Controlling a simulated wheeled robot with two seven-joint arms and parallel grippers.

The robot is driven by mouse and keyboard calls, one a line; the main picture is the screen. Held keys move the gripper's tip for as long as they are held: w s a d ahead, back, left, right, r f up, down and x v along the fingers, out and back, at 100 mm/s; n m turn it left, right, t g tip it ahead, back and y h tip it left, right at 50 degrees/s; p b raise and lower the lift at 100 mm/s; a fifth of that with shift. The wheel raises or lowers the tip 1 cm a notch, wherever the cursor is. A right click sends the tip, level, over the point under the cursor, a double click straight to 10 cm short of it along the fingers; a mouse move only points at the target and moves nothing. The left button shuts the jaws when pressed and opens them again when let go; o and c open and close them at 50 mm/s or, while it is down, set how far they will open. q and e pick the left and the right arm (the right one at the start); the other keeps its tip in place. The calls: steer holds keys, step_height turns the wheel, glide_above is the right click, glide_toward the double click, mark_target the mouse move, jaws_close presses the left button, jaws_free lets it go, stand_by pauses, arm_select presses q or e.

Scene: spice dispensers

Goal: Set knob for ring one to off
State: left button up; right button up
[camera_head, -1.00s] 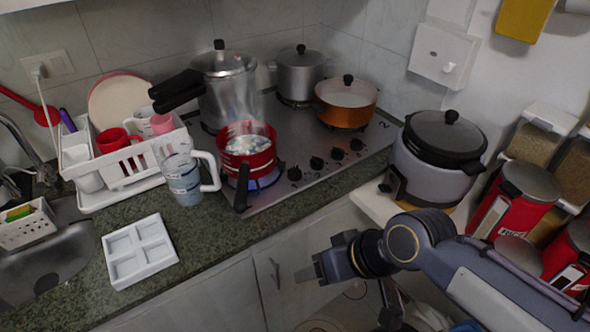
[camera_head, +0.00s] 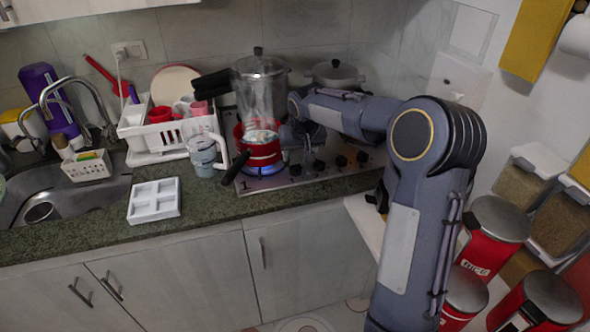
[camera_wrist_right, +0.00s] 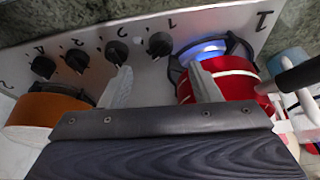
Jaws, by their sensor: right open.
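The black knob for ring one (camera_wrist_right: 159,44) stands on the hob front by a printed 1, nearest the lit ring in the right wrist view. Its pointer direction is too small to tell. A blue flame (camera_wrist_right: 203,50) burns on ring one under the red pot (camera_head: 262,152), which steams. My right gripper (camera_wrist_right: 160,80) is open and empty, its two pale fingers spread apart. The knob shows beyond the gap between the fingertips, not gripped. In the head view the right gripper (camera_head: 298,150) is over the hob, just right of the red pot. My left gripper is out of view.
Other knobs (camera_wrist_right: 117,52) stand in a row beside the first. An orange pan (camera_wrist_right: 45,108) is on the opposite side in the wrist view. A measuring jug (camera_head: 203,155) stands left of the hob.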

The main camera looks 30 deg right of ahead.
mark_target(296, 166)
steer(key=p+x, duration=0.1)
steer(key=x, duration=0.7)
steer(key=shift+w, duration=0.15)
steer(key=c, duration=1)
